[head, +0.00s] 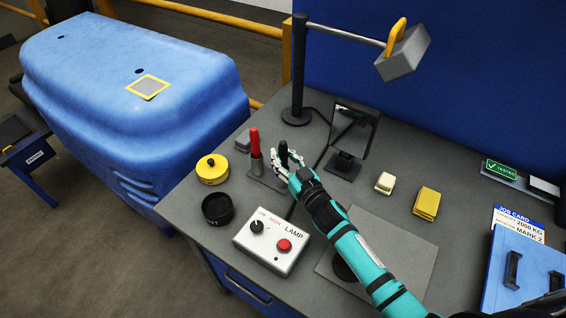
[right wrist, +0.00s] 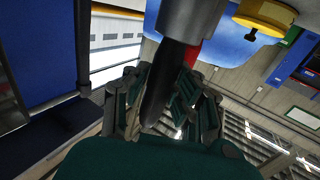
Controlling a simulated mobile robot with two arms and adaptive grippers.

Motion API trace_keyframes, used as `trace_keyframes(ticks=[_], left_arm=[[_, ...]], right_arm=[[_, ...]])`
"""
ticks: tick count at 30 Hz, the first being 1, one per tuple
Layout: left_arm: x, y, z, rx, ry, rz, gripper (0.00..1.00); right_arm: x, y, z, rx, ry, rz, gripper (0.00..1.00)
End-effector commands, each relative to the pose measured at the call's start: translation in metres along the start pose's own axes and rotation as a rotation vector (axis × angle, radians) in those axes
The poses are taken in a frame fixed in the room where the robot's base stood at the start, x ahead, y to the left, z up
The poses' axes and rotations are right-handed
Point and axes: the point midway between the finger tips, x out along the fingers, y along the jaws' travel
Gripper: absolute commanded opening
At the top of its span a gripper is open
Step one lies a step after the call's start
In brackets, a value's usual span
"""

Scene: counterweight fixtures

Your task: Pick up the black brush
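The black brush (head: 284,152) stands upright in a grey holder (head: 262,179) on the bench, beside a red brush (head: 255,141). My right gripper (head: 287,162) is at the black brush, with its fingers on either side of the handle. In the right wrist view the black handle (right wrist: 166,85) runs down between the two fingers of my right gripper (right wrist: 168,108), which look spread around it. The red brush (right wrist: 193,51) shows just behind it. Contact with the handle cannot be made out clearly. My left gripper is not in view.
A yellow weight (head: 212,169), a black round dish (head: 217,209) and a lamp control box (head: 271,240) stand near the holder. A mirror (head: 354,130) and lamp post (head: 298,70) rise behind. Yellow and cream blocks (head: 427,203) lie to the right.

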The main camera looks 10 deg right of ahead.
Motion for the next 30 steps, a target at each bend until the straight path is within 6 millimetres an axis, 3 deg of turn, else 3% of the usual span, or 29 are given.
trace_keyframes(ticks=[5,17,20,30], left_arm=[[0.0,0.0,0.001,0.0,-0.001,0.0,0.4],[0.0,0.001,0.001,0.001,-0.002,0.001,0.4],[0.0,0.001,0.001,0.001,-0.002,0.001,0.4],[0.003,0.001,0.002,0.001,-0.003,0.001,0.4]], right_arm=[[0.0,0.0,0.0,0.0,0.0,0.0,0.0],[0.0,0.0,-0.002,-0.001,0.001,0.0,0.0],[0.0,0.001,-0.012,-0.003,0.004,-0.001,0.0],[0.0,0.0,-0.077,-0.004,0.004,-0.002,0.0]])
